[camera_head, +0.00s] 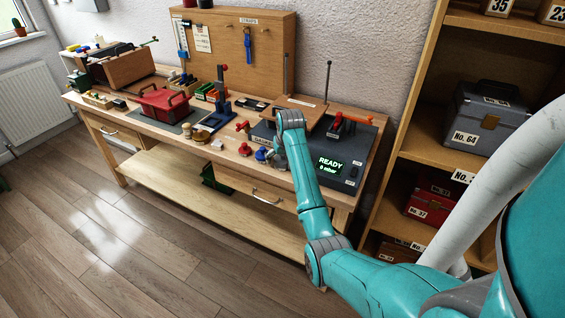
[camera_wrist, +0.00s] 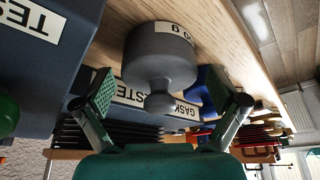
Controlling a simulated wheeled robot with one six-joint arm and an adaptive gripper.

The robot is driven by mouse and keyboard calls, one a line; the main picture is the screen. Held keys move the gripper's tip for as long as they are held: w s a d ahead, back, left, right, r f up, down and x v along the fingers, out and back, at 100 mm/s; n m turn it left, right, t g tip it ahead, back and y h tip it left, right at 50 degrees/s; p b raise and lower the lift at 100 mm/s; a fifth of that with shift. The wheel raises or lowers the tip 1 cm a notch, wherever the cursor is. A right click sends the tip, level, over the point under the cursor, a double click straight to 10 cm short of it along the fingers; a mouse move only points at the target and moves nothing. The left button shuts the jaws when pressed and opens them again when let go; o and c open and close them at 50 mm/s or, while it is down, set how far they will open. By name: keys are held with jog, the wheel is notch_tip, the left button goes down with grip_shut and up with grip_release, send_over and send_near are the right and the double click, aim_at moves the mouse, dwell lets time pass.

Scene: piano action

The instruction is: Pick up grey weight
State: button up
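The grey weight (camera_wrist: 160,55) shows in the wrist view as a dark grey cylinder with a narrow neck and knob and a white label, partly legible. It stands on the wooden bench top (camera_wrist: 232,70), seen upside down. My gripper (camera_wrist: 157,92) is open, with one green-padded finger to each side of the weight's knob end. Gaps show between the fingers and the weight, and nothing is held.
The dark gasket tester (camera_head: 352,152) with a lit "READY" display is close beside my arm. A blue object (camera_head: 262,154) and a red-handled part (camera_head: 243,149) stand to the left. A red toolbox (camera_head: 163,103) is farther left. Shelves (camera_head: 400,155) rise at the right.

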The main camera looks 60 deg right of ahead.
jog(key=c, duration=1.6)
jog(key=shift+r, duration=0.1)
grip_shut()
